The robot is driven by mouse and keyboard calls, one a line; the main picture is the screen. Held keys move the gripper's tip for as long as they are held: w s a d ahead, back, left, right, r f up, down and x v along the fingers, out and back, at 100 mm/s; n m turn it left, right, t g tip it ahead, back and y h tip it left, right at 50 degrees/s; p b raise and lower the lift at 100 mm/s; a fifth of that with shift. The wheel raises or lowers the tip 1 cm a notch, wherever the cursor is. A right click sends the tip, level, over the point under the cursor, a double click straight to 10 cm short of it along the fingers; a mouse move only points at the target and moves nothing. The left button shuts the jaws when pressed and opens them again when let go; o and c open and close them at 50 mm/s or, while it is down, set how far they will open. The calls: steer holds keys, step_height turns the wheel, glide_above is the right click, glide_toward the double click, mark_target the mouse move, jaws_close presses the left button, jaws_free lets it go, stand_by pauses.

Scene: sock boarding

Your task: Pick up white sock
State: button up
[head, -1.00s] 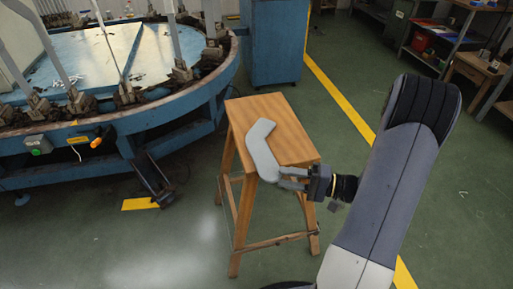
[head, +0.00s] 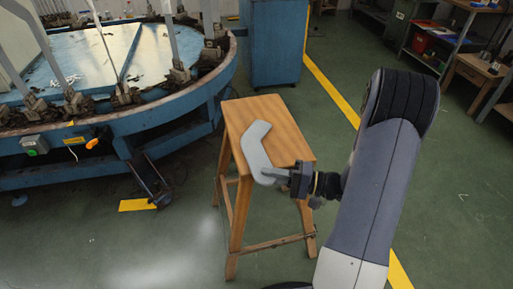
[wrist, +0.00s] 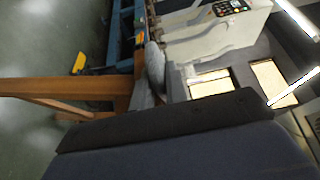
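The white sock (head: 257,146), pale grey in this light, lies bent along the left part of the wooden stool's top (head: 288,140). Its lower end reaches the stool's front edge. My gripper (head: 268,175) is at that lower end, with its fingers reaching in from the right. In the wrist view the sock (wrist: 154,62) stands in line with my gripper (wrist: 160,92), its near end between the grey fingers. Whether the fingers press on the sock cannot be told.
A round blue machine (head: 130,112) with several upright posts stands at the left. A blue cabinet (head: 275,42) is behind the stool. A shelf (head: 428,40) and a wooden table (head: 473,72) stand at the far right. The green floor around the stool is clear.

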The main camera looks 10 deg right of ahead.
steer(key=shift+c, duration=1.2)
step_height(320, 180, up, 10)
steer(key=shift+p, duration=1.2)
step_height(320, 180, down, 10)
steer(key=b, duration=0.2)
steer(key=shift+r+b, duration=0.15)
steer(key=shift+b, duration=0.2)
steer(key=shift+f+b, duration=0.2)
steer(key=shift+b, duration=0.1)
steer(key=o, duration=0.7)
